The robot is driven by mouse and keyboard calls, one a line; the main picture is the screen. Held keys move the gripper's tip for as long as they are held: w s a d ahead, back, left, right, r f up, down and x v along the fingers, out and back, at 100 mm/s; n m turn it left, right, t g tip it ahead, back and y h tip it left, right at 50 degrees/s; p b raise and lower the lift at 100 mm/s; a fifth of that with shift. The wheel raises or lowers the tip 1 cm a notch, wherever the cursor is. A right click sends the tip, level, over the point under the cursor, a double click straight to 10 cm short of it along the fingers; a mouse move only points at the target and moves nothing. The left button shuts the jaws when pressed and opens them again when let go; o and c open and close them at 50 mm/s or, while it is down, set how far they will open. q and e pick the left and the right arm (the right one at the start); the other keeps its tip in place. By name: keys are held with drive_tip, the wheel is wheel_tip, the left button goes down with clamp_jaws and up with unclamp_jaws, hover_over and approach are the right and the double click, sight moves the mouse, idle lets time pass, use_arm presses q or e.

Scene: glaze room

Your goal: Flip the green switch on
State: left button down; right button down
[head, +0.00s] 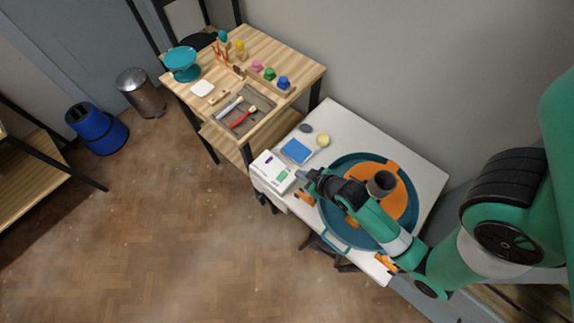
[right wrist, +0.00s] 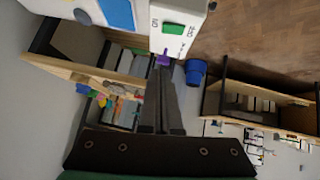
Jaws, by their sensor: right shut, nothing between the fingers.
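The green switch (head: 285,175) is a small rocker on top of a white box (head: 267,172) at the left front corner of the white table. In the right wrist view the green switch (right wrist: 174,29) shows with small dark marks on either side. Which way it is tipped I cannot tell. A purple switch (head: 268,161) sits on the same box and shows at its edge in the wrist view (right wrist: 163,60). My right gripper (head: 302,177) is shut and empty, just right of the box, close to the green switch. Whether it touches is unclear. My left gripper is not in view.
A wooden table (head: 290,50) with tools stands beyond.

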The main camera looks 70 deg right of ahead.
drive_tip(key=b, duration=0.6)
hover_over(282, 176)
drive_tip(key=s, duration=0.2)
wheel_tip(282, 176, down, 7)
drive_tip(key=shift+d+f, duration=0.1)
drive_tip(key=shift+d, duration=0.05)
drive_tip(key=shift+w+d+f+b, duration=0.15)
drive_tip(key=shift+f+b, duration=0.25)
drive_tip(key=shift+f, duration=0.25)
drive_tip(key=shift+s+d+f+b, duration=0.15)
drive_tip(key=shift+f+b, duration=0.25)
drive_tip(key=shift+f, duration=0.75)
drive_tip(key=shift+d, duration=0.1)
